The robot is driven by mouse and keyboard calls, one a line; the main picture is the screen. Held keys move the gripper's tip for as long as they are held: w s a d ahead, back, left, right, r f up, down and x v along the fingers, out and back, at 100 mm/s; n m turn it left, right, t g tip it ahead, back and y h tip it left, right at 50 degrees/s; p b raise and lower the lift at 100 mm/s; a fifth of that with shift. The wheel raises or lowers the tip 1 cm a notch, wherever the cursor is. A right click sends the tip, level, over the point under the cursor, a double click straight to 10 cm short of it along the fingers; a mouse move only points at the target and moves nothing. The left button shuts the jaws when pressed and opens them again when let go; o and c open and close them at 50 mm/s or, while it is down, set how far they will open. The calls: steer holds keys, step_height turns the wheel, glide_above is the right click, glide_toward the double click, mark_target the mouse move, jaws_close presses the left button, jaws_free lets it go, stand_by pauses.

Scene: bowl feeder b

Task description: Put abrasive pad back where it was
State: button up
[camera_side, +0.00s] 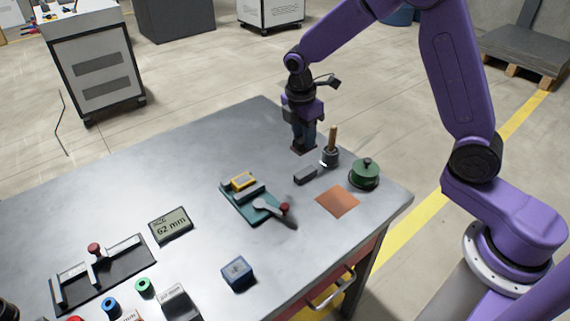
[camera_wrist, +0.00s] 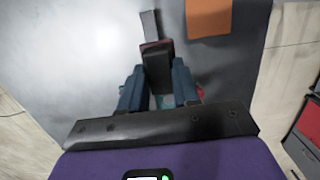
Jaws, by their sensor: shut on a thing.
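The abrasive pad (camera_side: 304,149) looks like a dark, maroon-edged block under my gripper (camera_side: 303,141), near the far right part of the table. In the wrist view the pad (camera_wrist: 157,66) sits between the two blue fingers of my gripper (camera_wrist: 159,90), which is shut on it. The fingers hide part of the pad. I cannot tell whether its underside touches the tabletop.
A dark grey block (camera_side: 305,175), a wooden-handled tool on a round base (camera_side: 331,153), a green spool-like object (camera_side: 365,174) and an orange-brown sheet (camera_side: 338,201) lie nearby. A teal fixture with a lever (camera_side: 250,204) stands left of them. The table (camera_side: 130,205) is clear at far left.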

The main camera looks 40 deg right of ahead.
steer(key=s+d, duration=0.3)
steer(key=d, duration=0.1)
steer(key=w+f, duration=0.3)
steer(key=w, duration=0.1)
steer(key=w+a+f, duration=0.1)
steer(key=w+f, duration=0.2)
steer(key=w, duration=0.1)
steer(key=w+f, duration=0.3)
steer(key=w, duration=0.1)
steer(key=shift+w+a+f, duration=0.3)
steer(key=shift+w, duration=0.1)
steer(key=shift+w+f, duration=0.15)
steer(key=shift+f, duration=0.05)
steer(key=shift+w+f, duration=0.1)
steer(key=shift+f, duration=1.55)
steer(key=shift+f, duration=0.1)
steer(key=o, duration=1)
